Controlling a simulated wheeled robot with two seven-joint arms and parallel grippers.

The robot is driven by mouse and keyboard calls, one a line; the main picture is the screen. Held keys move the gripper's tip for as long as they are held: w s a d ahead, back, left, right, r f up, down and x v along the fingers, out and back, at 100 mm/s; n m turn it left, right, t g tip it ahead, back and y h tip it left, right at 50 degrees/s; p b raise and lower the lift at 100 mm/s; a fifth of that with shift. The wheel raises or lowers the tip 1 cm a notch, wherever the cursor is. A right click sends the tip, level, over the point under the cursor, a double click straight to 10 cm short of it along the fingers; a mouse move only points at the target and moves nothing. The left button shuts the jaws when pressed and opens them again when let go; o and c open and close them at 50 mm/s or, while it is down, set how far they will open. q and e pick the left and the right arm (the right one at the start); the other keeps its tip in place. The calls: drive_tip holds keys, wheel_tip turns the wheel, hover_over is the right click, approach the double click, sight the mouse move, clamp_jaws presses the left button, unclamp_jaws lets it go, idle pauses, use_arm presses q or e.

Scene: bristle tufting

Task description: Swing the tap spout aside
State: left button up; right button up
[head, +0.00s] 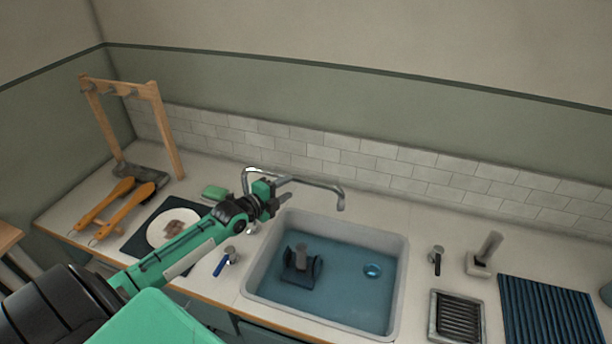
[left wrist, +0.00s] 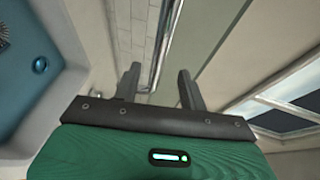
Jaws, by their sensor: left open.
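The chrome tap spout (head: 318,184) runs from its upright at the back of the counter to the right, with its downturned tip over the back right part of the sink (head: 402,262). My left gripper (head: 281,192) is open beside the spout, near its upright end. In the left wrist view the spout (left wrist: 164,45) shows as a thin bar between the two spread fingers (left wrist: 158,70). I cannot tell whether either finger touches it. My right gripper is not in view.
Blue water in the sink holds a dark brush block (head: 301,268). A blue-handled valve (head: 226,261) and a dark valve (head: 436,260) flank the sink. A plate (head: 172,229), orange-handled brushes (head: 115,207) and a wooden rack (head: 165,125) stand left; a ribbed mat (head: 550,312) lies right.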

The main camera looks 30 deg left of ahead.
sight(299, 182)
use_arm(q)
drive_tip(key=p+x, duration=0.2)
drive_tip(key=x, duration=0.6)
drive_tip(key=shift+w+d+f, duration=0.1)
drive_tip(key=shift+w+f, duration=0.05)
drive_tip(key=shift+w, duration=0.4)
clamp_jaws()
